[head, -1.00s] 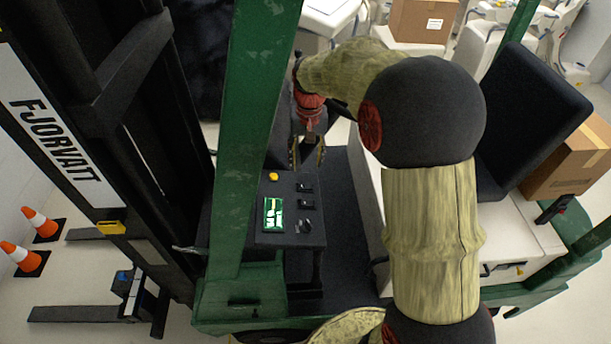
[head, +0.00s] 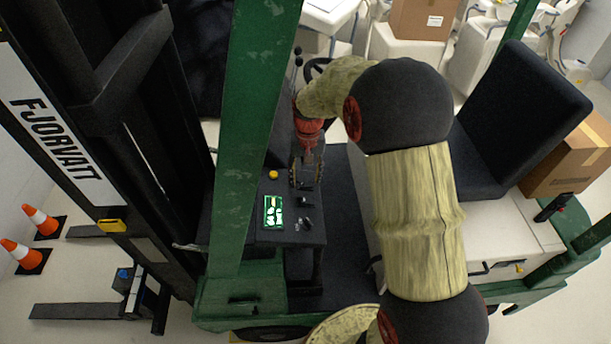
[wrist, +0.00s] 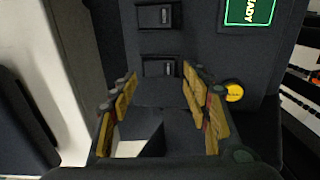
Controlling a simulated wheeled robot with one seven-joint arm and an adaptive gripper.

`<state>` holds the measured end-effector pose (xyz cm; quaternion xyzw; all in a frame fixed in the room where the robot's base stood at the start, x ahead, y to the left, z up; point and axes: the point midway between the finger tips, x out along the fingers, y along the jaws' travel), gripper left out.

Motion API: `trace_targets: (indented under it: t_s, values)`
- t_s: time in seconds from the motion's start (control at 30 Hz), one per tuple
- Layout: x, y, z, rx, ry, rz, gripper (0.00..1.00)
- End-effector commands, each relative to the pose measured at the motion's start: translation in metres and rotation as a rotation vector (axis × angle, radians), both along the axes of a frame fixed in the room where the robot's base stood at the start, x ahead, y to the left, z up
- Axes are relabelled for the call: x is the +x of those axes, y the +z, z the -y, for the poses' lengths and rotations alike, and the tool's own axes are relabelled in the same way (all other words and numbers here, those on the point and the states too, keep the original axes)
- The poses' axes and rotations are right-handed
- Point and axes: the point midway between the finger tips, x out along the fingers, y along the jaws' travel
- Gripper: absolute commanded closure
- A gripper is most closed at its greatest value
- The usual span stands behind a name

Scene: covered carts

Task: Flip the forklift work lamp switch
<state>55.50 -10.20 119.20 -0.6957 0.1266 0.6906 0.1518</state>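The forklift's dark control panel (head: 270,236) carries a column of small black rocker switches; I cannot read which one is the work lamp's. In the head view a middle switch (head: 304,200) and a near switch (head: 304,225) show, while my gripper (head: 305,184) covers the far one. In the wrist view the far switch (wrist: 160,67) lies just beyond and between my fingertips, and another switch (wrist: 157,16) is farther up. My gripper (wrist: 158,84) is open and empty, its yellow-padded fingers spread on either side. I cannot tell whether it touches the panel.
A lit green screen (head: 273,212) and a yellow button (head: 273,174) sit left of the switches. The green mast post (head: 240,130) stands close on the left. A steering wheel (head: 318,68) is behind my wrist, and a black seat (head: 520,125) is at right.

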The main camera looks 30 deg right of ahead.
Motion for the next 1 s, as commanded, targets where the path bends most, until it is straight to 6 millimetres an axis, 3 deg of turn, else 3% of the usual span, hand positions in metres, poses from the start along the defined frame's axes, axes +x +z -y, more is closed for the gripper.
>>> trace_targets:
  t_s: [0.7,1.0]
  values:
    - [0.0,0.0003,0.0,0.0,0.0,0.0,0.94]
    - [-0.0023,-0.002,0.0046,0.08,-0.006,0.03,0.95]
